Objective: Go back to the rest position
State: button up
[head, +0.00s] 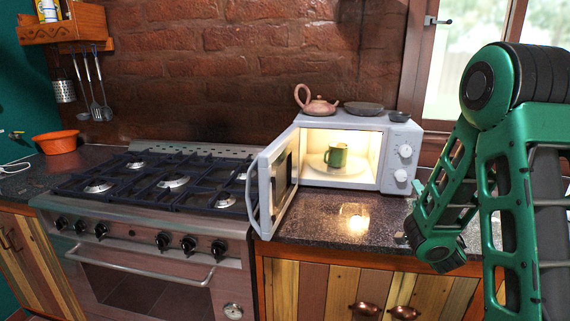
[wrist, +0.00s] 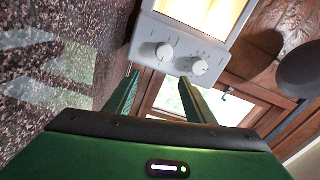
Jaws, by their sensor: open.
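My gripper (wrist: 158,90) is open and empty in the wrist view, with its two green fingers apart. The microwave's knob panel (wrist: 180,55) is beyond the fingertips there. In the head view my gripper is near the counter's right side, right of the microwave, and its fingers are mostly hidden. The white microwave (head: 368,118) stands on the counter with its door (head: 274,180) swung open to the left and its inside lit. A green mug (head: 337,157) stands upright on the plate (head: 322,167) inside it.
A gas stove (head: 150,185) is left of the microwave. A teapot (head: 316,106) and dark dishes (head: 364,108) sit on top of the microwave. An orange bowl (head: 57,142) is at the far left. The dark counter (head: 330,235) before the microwave is clear.

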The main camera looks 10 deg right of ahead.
jog(key=s+d+g+h, duration=0.1)
jog(key=s+d, duration=0.1)
jog(key=s+d+g+h, duration=0.1)
jog(key=s+d+g, duration=0.1)
jog(key=d, duration=0.1)
jog(key=s+d+g+h, duration=0.1)
jog(key=s+d+g, duration=0.1)
jog(key=shift+s+d+h, duration=0.3)
jog(key=s+d+f+n+g, duration=0.2)
jog(key=s+g, duration=0.3)
jog(key=s, duration=0.5)
jog(key=s+a+n+g+y, duration=0.3)
jog(key=s+a, duration=0.5)
jog(key=s, duration=0.4)
jog(key=s+a+n+g+y, duration=0.4)
jog(key=s+a+n+y, duration=0.2)
jog(key=s, duration=0.7)
jog(key=shift+a+f+n, duration=0.25)
jog(key=shift+a+n, duration=0.55)
jog(key=shift+a, duration=0.45)
jog(key=shift+w+f+g, duration=0.25)
jog(key=shift+w+g, duration=0.05)
jog(key=shift+w, duration=0.35)
